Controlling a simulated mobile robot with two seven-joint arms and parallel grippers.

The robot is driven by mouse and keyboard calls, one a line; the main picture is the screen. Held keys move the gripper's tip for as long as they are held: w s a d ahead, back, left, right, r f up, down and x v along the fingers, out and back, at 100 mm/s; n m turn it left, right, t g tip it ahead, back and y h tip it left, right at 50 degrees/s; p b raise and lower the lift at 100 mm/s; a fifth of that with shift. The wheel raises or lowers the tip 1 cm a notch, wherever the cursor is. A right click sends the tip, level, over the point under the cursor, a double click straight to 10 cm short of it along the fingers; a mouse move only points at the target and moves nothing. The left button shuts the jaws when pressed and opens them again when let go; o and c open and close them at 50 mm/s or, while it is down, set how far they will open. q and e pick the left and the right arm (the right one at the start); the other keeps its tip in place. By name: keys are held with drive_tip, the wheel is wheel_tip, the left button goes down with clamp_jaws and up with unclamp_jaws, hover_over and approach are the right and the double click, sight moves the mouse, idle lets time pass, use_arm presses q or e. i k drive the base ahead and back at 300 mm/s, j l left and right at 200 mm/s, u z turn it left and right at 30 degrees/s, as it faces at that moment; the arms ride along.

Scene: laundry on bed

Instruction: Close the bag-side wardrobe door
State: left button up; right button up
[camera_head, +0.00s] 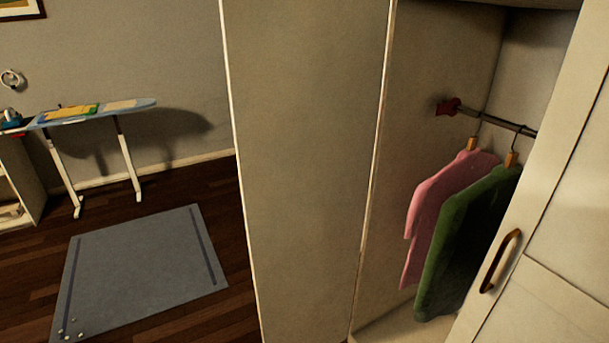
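A wardrobe fills the right half of the head view. One tall pale door panel (305,170) stands swung open, its flat face towards me. To its right the wardrobe interior (435,65) is open to view. A second door (540,270) with a curved bronze handle (501,261) is at the far right; I cannot tell whether it is fully shut. I see no bag, so I cannot tell which door is the bag-side one. Neither of my grippers is in the picture.
A pink garment (440,200) and a green garment (470,240) hang on the wardrobe rail (485,118). At the left, an ironing board (95,112) stands by the wall, and a grey rug (145,270) lies on the dark wooden floor.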

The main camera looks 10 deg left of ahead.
sight(304, 77)
drive_tip(key=k, duration=0.5)
drive_tip(key=z, duration=2.15)
drive_tip(key=k+j, duration=0.15)
drive_tip(key=j, duration=0.4)
drive_tip(key=k+j, duration=0.15)
drive_tip(key=j, duration=0.4)
drive_tip(key=k+j, duration=0.15)
drive_tip(key=j, duration=0.4)
drive_tip(key=k+j, duration=0.15)
drive_tip(key=j, duration=0.4)
drive_tip(key=k+j, duration=0.15)
drive_tip(key=j, duration=0.4)
drive_tip(key=k+j, duration=0.1)
drive_tip(key=j, duration=0.45)
drive_tip(key=k+j, duration=0.15)
drive_tip(key=j, duration=0.4)
drive_tip(key=k+j, duration=0.15)
drive_tip(key=j, duration=0.4)
